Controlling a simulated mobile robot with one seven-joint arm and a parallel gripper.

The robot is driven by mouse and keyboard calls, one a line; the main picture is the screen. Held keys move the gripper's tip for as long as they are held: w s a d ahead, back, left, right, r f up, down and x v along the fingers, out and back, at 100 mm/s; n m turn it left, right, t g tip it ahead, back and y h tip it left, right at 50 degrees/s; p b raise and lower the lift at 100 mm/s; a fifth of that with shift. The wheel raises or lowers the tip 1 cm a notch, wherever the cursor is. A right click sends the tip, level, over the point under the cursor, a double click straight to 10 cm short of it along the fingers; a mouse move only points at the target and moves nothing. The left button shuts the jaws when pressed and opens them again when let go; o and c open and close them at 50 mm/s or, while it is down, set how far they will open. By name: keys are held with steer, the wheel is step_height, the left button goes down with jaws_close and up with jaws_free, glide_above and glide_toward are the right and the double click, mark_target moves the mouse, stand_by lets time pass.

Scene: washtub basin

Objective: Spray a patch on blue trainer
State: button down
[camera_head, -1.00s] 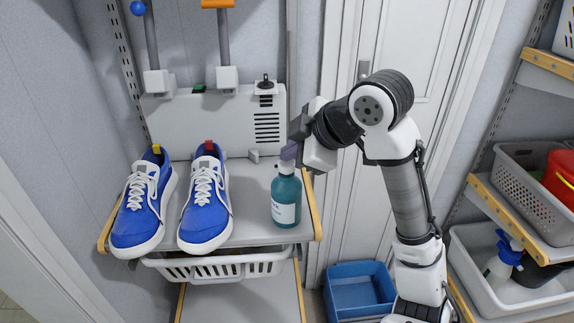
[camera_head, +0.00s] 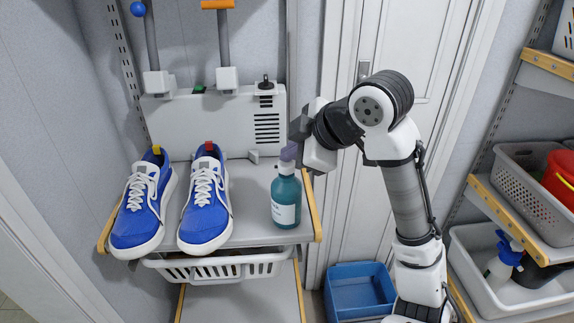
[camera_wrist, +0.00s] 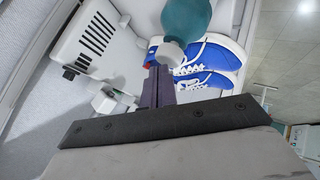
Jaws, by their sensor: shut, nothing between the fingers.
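Two blue trainers with white laces and soles stand side by side on the shelf. The left trainer (camera_head: 143,203) has a yellow heel tab, and the right trainer (camera_head: 206,203) has a red one. A teal bottle (camera_head: 286,203) with a white label and pale top stands upright to their right. My gripper (camera_head: 288,153) is shut and empty, its purple fingers at the bottle's top; I cannot tell whether they touch it. In the wrist view the fingers (camera_wrist: 158,85) point at the bottle's pale top (camera_wrist: 171,54), with the trainers beyond (camera_wrist: 205,62).
A white panel with a vent (camera_head: 215,120) stands behind the trainers. A white basket (camera_head: 215,267) hangs under the shelf (camera_head: 255,232). A blue bin (camera_head: 358,292) sits on the floor. Shelves with tubs and a blue-topped spray bottle (camera_head: 504,258) are at the right.

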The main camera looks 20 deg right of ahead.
mark_target(291, 165)
steer(key=shift+f, duration=0.15)
stand_by(0.4)
steer(key=shift+f+b, duration=0.35)
steer(key=shift+r+p, duration=0.35)
steer(key=shift+r, duration=0.1)
stand_by(0.3)
step_height(291, 165, up, 6)
steer(key=p, duration=0.5)
steer(key=shift+r, duration=0.1)
stand_by(2.4)
